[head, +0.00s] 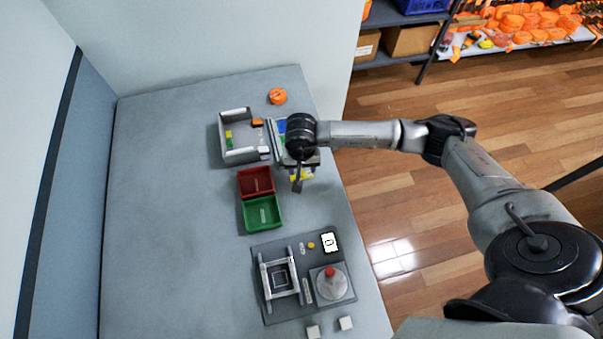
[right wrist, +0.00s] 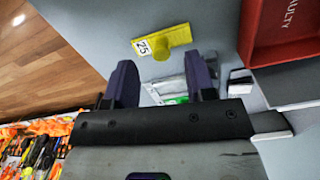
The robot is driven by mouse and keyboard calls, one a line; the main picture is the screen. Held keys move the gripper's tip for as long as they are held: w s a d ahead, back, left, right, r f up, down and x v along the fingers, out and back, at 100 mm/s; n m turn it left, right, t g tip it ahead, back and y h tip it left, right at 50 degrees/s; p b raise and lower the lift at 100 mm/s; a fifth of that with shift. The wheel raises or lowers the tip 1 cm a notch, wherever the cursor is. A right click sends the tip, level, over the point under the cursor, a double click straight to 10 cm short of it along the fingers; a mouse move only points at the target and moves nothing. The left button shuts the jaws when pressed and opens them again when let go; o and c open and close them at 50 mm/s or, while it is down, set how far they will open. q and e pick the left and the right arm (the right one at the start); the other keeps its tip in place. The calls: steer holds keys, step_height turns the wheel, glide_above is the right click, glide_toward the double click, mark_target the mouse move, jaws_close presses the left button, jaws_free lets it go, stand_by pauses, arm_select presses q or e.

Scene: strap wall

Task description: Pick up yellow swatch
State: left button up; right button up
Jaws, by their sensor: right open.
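The yellow swatch (right wrist: 165,42) lies on the grey table in the right wrist view, with a round knob and a white label reading 25. In the head view only a small yellow part (head: 304,175) shows beside my right gripper (head: 299,176), which partly covers it. In the right wrist view my right gripper (right wrist: 159,76) is open and nothing is held between its fingers. The swatch lies just beyond the fingertips, apart from them in the picture. My left gripper is in neither view.
A red bin (right wrist: 281,55) marked FAULTY stands close to the swatch; a green bin (head: 281,220) adjoins it. A white open tray (head: 223,140) and an orange roll (head: 278,96) are farther back. A grey fixture mat (head: 262,250) lies nearer. The table's left side is clear.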

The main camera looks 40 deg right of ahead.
mark_target(302, 172)
steer(key=shift+f, duration=1.65)
jaws_close()
